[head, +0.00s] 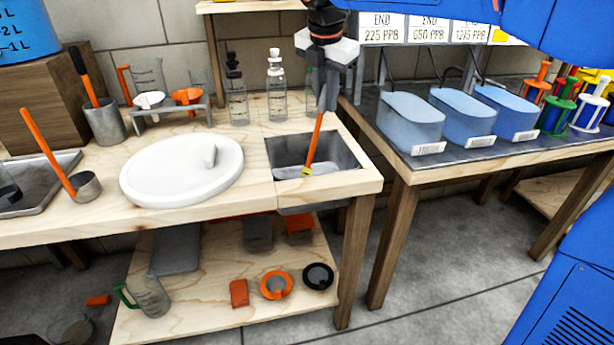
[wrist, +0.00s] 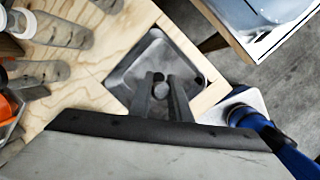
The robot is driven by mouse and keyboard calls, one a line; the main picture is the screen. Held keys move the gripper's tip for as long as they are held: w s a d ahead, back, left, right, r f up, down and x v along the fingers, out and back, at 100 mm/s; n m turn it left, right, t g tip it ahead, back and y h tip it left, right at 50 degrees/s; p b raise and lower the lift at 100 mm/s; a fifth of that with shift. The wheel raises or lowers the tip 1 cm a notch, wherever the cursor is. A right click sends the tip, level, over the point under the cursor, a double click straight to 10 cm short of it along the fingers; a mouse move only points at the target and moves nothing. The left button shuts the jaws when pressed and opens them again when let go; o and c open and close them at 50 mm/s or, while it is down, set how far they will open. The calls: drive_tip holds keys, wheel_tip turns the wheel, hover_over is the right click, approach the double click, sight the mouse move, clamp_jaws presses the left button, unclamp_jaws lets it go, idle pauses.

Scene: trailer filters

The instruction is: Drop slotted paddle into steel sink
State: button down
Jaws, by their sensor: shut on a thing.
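The slotted paddle (head: 314,143) has a straight orange handle and a small yellowish part at its lower end. My gripper (head: 322,108) is shut on the top of the handle and points down. The paddle hangs slightly tilted, its lower end over or inside the opening of the steel sink (head: 350,152); whether it touches the bottom I cannot tell. The sink is a grey basin set into the wooden bench. In the wrist view the fingers (wrist: 166,95) reach over the sink (wrist: 127,82); the paddle is hard to make out there.
A round white lid (head: 170,180) lies on the bench (head: 265,200) left of the sink. Clear bottles (head: 276,95) stand behind it. Blue tanks (head: 410,120) stand on the right table. An orange-handled ladle (head: 85,186) is at the far left.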

drive_tip(key=c, duration=1.6)
unclamp_jaws()
drive_tip(key=shift+o, duration=0.2)
drive_tip(key=shift+r, duration=0.1)
drive_tip(key=v, duration=1.7)
drive_tip(key=shift+r, duration=0.1)
